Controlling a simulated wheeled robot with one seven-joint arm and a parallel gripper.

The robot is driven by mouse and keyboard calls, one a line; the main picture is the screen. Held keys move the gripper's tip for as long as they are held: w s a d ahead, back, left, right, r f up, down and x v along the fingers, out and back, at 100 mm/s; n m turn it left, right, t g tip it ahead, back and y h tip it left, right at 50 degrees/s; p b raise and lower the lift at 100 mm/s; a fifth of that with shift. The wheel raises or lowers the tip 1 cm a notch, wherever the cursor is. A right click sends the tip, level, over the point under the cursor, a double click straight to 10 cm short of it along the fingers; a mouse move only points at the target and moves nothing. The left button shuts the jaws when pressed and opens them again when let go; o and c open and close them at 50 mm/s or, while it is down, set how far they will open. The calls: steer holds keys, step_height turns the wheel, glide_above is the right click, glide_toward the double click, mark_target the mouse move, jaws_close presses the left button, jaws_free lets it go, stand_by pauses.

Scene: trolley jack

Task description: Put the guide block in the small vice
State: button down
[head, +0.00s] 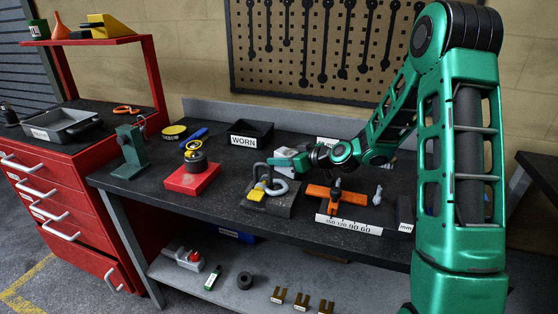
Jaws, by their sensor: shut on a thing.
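My gripper (304,160) is low over the back middle of the bench, pointing left. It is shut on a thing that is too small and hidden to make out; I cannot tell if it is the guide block. A pale grey object (284,157) shows right beside the fingertips; I cannot tell whether it is touched. Which thing is the small vice is unclear. A red and grey vice-like tool (188,258) lies on the lower shelf. An orange fixture (336,196) stands on the bench to the right of the gripper.
A dark plate with a grey ring and yellow piece (257,195) lies before the gripper. A red block (192,179), green press (130,152) and black WORN bin (250,133) stand left. A white marked strip (349,224) lines the front edge. Slotted brown pieces (301,300) sit below.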

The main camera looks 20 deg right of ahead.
steer(key=shift+r, duration=0.1)
steer(key=c, duration=1.1)
jaws_free()
